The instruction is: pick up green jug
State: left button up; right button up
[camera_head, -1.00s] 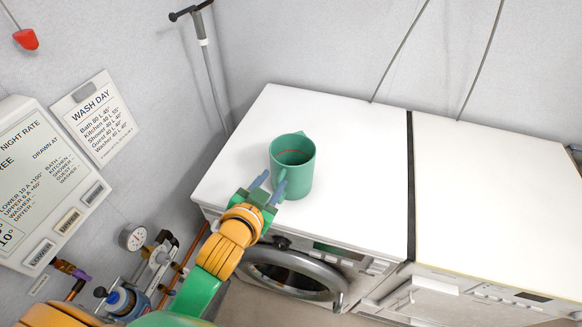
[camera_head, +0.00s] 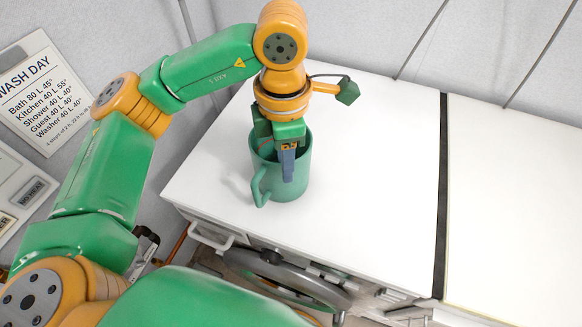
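The green jug (camera_head: 298,180) stands upright on the white top of the left-hand washing machine. Its handle (camera_head: 258,184) faces front left. My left gripper (camera_head: 288,178) comes down from above at the jug's rim. One blue-grey finger shows, its tip overlapping the near wall of the jug. The other finger is hidden, so I cannot tell whether the gripper is open or shut on the wall. The gripper and wrist hide the far part of the rim. My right gripper is out of view.
The white machine top (camera_head: 370,170) is clear to the right of the jug. A dark gap (camera_head: 442,190) separates it from a second white top (camera_head: 520,200). The wall stands close behind. A wash-day sign (camera_head: 45,92) hangs at the left.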

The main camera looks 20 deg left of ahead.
aim_at(267, 179)
pick_arm(q)
jog(key=f+p, duration=0.1)
jog(key=f, duration=0.1)
jog(key=f+p, duration=0.1)
jog(key=f, duration=0.1)
jog(key=f+p, duration=0.1)
jog(key=f, duration=0.2)
jog(key=shift+d, duration=0.3)
jog(key=shift+s, duration=0.1)
jog(key=shift+c, duration=0.5)
grip_shut()
